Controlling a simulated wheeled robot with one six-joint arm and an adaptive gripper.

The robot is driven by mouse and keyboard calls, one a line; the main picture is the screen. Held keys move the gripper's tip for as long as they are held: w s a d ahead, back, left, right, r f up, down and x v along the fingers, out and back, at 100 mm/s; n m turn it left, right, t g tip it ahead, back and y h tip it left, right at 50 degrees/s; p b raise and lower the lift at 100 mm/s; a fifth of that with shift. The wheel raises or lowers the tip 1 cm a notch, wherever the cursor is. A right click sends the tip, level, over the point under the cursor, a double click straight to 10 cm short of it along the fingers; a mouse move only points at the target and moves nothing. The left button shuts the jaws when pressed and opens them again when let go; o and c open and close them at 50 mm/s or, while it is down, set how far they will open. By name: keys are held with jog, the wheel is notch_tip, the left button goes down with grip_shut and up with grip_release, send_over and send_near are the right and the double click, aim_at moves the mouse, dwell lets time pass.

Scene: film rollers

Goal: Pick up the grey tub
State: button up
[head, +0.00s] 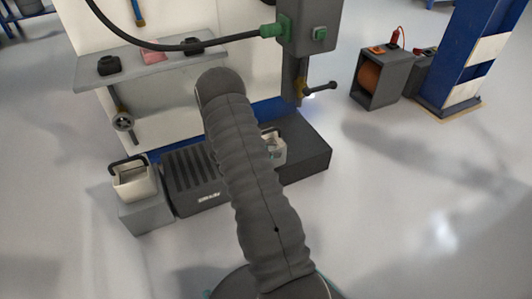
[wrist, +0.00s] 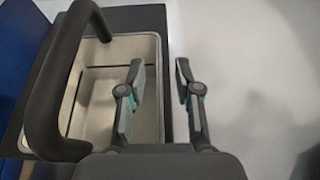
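In the wrist view, a pale grey tub (wrist: 151,48) with a cream inside and a thick black handle (wrist: 47,90) fills the left half. It sits on a dark surface. My gripper (wrist: 160,66) is open, with the tub's right wall between its two fingers in the picture. The left finger overlaps the tub's inside and the right finger is outside it. No contact shows. In the head view, a pale tub (head: 273,150) is partly hidden behind my arm, and another pale tub (head: 135,184) with a black handle is at left. My gripper is hidden there.
The left tub stands on a grey box (head: 147,214), beside a dark ribbed box (head: 195,172). A dark block (head: 308,155) is right of my arm. A shelf (head: 150,68) and a machine head (head: 310,30) are above.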

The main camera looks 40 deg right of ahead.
jog(key=shift+d, duration=0.15)
jog(key=shift+c, duration=0.2)
grip_shut()
